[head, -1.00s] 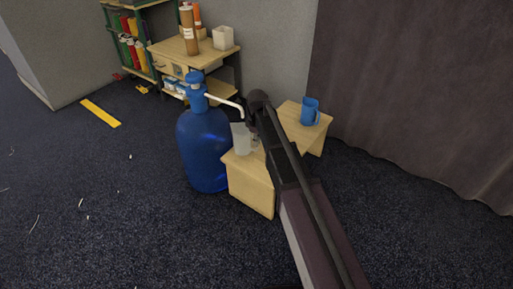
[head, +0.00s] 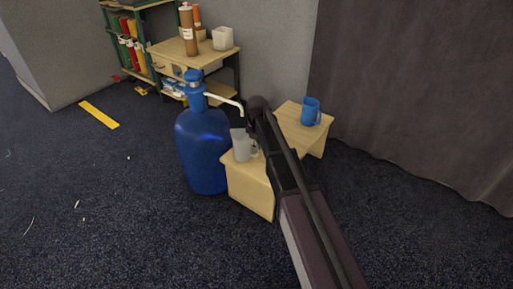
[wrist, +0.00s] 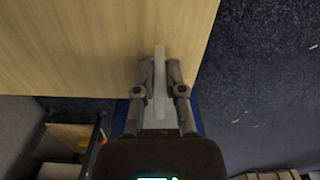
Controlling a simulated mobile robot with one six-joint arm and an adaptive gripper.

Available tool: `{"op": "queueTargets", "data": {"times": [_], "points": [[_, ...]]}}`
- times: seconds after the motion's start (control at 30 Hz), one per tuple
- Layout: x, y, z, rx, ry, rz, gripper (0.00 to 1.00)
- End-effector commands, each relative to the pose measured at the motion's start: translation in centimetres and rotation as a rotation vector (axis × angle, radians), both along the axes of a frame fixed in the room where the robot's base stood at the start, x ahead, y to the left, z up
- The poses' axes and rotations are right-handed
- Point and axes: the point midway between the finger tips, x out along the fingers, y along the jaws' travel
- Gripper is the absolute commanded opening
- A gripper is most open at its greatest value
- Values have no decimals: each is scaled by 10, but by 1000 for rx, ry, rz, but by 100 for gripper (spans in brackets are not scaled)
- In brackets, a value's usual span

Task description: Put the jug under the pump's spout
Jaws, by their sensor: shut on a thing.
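The jug (head: 241,147) is pale and translucent, with its handle on the right. In the head view it appears upright at the left end of the near wooden stand; whether it touches the top is unclear. The pump (head: 194,84) sits on a big blue bottle (head: 204,150). Its white spout (head: 224,99) reaches right and bends down, its tip appearing just above the jug's rim; exact alignment in depth is unclear. In the wrist view my gripper (wrist: 158,80) is shut on the pale jug (wrist: 159,112). My arm partly hides the grip in the head view.
The near wooden stand (head: 249,186) is beside the bottle. A blue mug (head: 311,111) stands on another wooden top (head: 294,112) to the right. A shelf table (head: 165,48) with bottles and a white container (head: 223,39) stands behind. The front floor is mostly clear.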

Motion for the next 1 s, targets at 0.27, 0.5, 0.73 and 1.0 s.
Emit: {"op": "queueTargets", "data": {"times": [0.27,0.5,0.73,1.0], "points": [[0,0,-3,0,0,0,38],[0,0,-3,0,0,0,49],[0,0,-2,0,0,0,49],[0,0,8,0,0,0,49]]}}
